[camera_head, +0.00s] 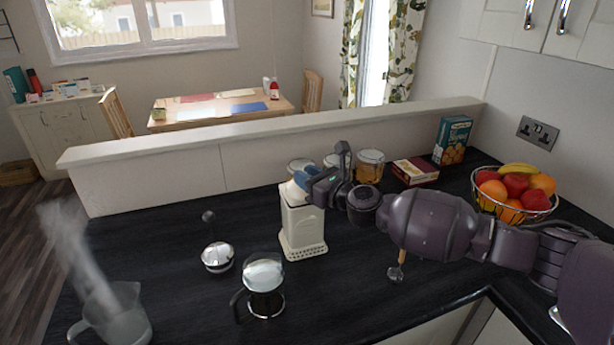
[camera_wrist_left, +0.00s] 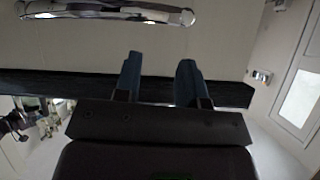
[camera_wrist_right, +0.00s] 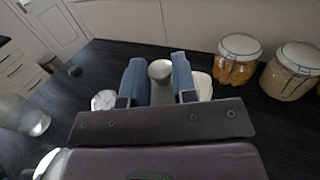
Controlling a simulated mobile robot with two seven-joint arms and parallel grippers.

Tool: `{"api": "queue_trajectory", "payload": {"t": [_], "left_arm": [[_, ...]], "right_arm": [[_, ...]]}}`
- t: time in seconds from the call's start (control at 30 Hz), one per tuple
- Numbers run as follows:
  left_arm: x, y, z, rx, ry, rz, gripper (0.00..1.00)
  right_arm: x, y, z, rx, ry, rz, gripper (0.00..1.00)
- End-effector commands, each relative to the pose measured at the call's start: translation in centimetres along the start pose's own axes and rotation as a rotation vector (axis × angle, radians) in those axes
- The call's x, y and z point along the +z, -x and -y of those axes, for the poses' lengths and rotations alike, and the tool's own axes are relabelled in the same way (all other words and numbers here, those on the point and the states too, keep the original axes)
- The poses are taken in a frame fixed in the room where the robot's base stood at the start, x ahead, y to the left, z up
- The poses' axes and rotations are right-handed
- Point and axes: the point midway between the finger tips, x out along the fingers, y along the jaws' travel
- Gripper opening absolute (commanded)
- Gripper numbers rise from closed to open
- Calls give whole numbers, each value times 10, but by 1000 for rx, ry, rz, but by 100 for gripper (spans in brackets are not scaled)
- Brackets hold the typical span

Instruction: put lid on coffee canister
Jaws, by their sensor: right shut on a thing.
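The white coffee canister (camera_head: 303,229) stands upright on the dark counter in the head view. My right gripper (camera_head: 303,181) is at the canister's top and partly hides it. In the right wrist view, its blue fingers (camera_wrist_right: 159,77) are shut on a pale rounded piece (camera_wrist_right: 160,70), which looks like the canister's lid. Part of the white canister shows just right of the fingers (camera_wrist_right: 203,86). I cannot tell whether the lid touches the rim. My left gripper (camera_wrist_left: 158,82) is open and empty in the left wrist view, in front of a pale cabinet front; it is outside the head view.
A French press (camera_head: 264,283), its plunger lid (camera_head: 217,257) and a steaming jug (camera_head: 118,318) stand left of the canister. Glass jars (camera_head: 370,166), boxes (camera_head: 415,171) and a fruit basket (camera_head: 513,208) are behind and right. A raised ledge (camera_head: 270,132) borders the counter.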

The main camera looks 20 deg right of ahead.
Motion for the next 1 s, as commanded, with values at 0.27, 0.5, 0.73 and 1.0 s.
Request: {"api": "queue_trajectory", "payload": {"t": [0.27, 0.5, 0.73, 1.0], "left_arm": [[-2, 1, 0, 0, 0, 1, 37], [-6, 4, 1, 0, 0, 1, 37], [-8, 5, 1, 0, 0, 1, 37], [-8, 5, 1, 0, 0, 1, 37]], "right_arm": [[1, 0, 0, 0, 0, 1, 1], [2, 0, 0, 0, 0, 1, 1], [0, 0, 0, 0, 0, 1, 1], [0, 0, 0, 0, 0, 0, 1]]}}
